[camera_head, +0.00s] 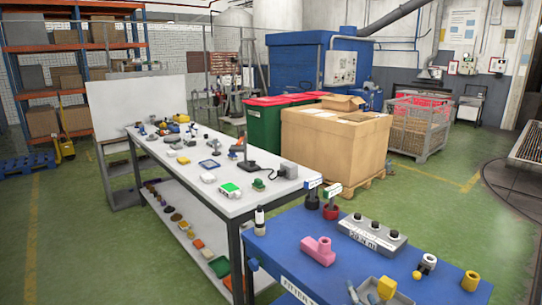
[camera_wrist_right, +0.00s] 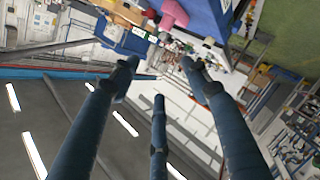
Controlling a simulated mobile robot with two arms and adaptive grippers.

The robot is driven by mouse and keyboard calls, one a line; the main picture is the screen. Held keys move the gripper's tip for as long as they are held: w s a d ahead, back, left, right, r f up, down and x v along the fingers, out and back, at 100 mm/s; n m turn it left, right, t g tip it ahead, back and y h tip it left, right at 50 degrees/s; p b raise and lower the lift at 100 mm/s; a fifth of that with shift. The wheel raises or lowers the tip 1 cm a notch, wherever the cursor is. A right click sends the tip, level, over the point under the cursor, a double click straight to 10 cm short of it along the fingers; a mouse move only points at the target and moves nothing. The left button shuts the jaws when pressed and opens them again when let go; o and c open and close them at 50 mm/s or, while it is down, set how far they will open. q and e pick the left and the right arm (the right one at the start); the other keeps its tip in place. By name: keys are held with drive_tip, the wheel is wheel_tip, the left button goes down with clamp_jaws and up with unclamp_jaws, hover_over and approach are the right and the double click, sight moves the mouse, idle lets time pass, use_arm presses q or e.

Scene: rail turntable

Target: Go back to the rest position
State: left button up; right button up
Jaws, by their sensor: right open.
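My right gripper (camera_wrist_right: 160,74) shows in the right wrist view with its three dark blue fingers spread apart. It is open, and nothing is between the fingers. That view is upside down, with ceiling lights along the bottom. Neither arm nor gripper shows in the head view. My left gripper is in neither view. In the head view a blue table (camera_head: 283,244) stands at the lower right with a pink pipe fitting (camera_head: 319,250) on it. The pink fitting also shows at the top of the right wrist view (camera_wrist_right: 173,13), beyond the fingers and apart from them.
The blue table also holds a grey box with black knobs (camera_head: 371,234), yellow parts (camera_head: 471,281) and a grey tray (camera_head: 370,291). A long white table (camera_head: 190,170) with many small parts stands to the left. A cardboard box (camera_head: 334,145) stands behind. Green floor (camera_head: 440,195) is clear at the right.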

drive_tip(key=s+d+f+m+g, duration=0.3)
drive_tip(key=s+f+m+g, duration=0.35)
drive_tip(key=s+f, duration=0.65)
drive_tip(key=s+a+f+m+g, duration=0.1)
drive_tip(key=s+f+g, duration=0.25)
drive_tip(key=s, duration=0.35)
drive_tip(key=s+a+f+m+g, duration=0.1)
drive_tip(key=s+f+m+g, duration=0.1)
drive_tip(key=s+f, duration=0.35)
drive_tip(key=s+f+g, duration=0.2)
drive_tip(key=s+f, duration=0.1)
drive_tip(key=f, duration=2.1)
drive_tip(key=s+d+f, duration=0.3)
drive_tip(key=s+f, duration=1.4)
drive_tip(key=s, duration=0.1)
drive_tip(key=shift+d+n+g, duration=0.15)
drive_tip(key=shift+n+g, duration=0.25)
drive_tip(key=shift+n, duration=0.05)
